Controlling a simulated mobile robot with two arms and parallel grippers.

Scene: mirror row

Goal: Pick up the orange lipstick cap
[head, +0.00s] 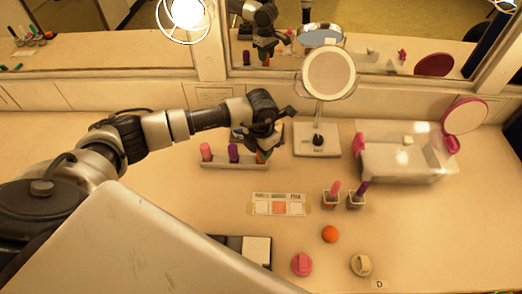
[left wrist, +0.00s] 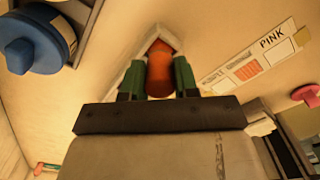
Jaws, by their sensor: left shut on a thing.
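My left gripper (head: 262,153) is over the right end of a pale rack (head: 222,164) in the head view. In the left wrist view my left gripper (left wrist: 159,80) has its green fingertips on both sides of an orange lipstick cap (left wrist: 160,66), shut on it. A pale wall with a corner shows just behind the cap. I cannot tell whether the cap is clear of the rack. In the head view the gripper mostly hides the cap. A pink lipstick (head: 206,152) and a purple one (head: 233,153) stand in the rack to the left. My right gripper is not in view.
A round mirror on a stand (head: 317,139) is right of the gripper. A clear box (head: 405,160) stands further right. The front right counter is mostly free.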

